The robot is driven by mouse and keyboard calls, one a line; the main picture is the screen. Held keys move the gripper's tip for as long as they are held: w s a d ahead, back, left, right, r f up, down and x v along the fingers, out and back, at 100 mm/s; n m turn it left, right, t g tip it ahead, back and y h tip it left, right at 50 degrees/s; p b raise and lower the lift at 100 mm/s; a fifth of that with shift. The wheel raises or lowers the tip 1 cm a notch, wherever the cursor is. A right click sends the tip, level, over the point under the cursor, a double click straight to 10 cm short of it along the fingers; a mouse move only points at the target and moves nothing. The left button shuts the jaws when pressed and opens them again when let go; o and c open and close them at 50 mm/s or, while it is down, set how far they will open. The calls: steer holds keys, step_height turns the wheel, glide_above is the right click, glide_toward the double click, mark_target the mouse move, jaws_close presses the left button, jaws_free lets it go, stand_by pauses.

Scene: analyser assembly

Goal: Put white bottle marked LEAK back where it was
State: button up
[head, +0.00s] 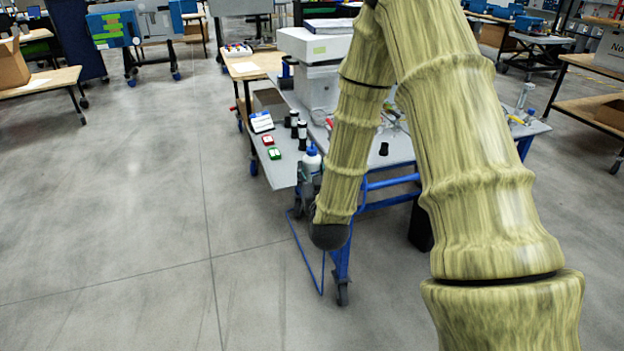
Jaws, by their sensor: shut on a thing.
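The white bottle (311,163) with a blue cap shows just left of my forearm, at the near end of the grey side shelf. It looks upright; its marking cannot be read at this size. My gripper (304,190) is a dark shape at the bottle, partly hidden behind my arm. It is shut on the bottle. The bottle's lower part is hidden, and I cannot tell whether it touches the shelf.
The grey side shelf (276,170) holds a red box (268,140), a green box (274,153), dark bottles (302,134) and a blue-and-white box (261,122). The blue-framed table (400,152) stands behind my arm. The floor to the left is clear.

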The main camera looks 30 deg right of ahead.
steer(key=shift+d, duration=0.35)
steer(key=shift+w+d+r, duration=0.1)
steer(key=shift+w+d, duration=0.05)
steer(key=shift+d, duration=0.1)
steer(key=x, duration=0.5)
steer(key=d+f+p+x, duration=0.1)
steer(key=x, duration=0.9)
steer(key=shift+s+d+f, duration=0.15)
steer(key=shift+s+f, duration=0.1)
steer(key=shift+s, duration=0.1)
steer(key=shift+w+d+f, duration=0.15)
steer(key=shift+w, duration=0.05)
steer(key=shift+f+p, duration=0.4)
steer(key=shift+f, duration=1.2)
steer(key=shift+f, duration=0.15)
steer(key=o, duration=1.2)
steer(key=shift+o, duration=0.2)
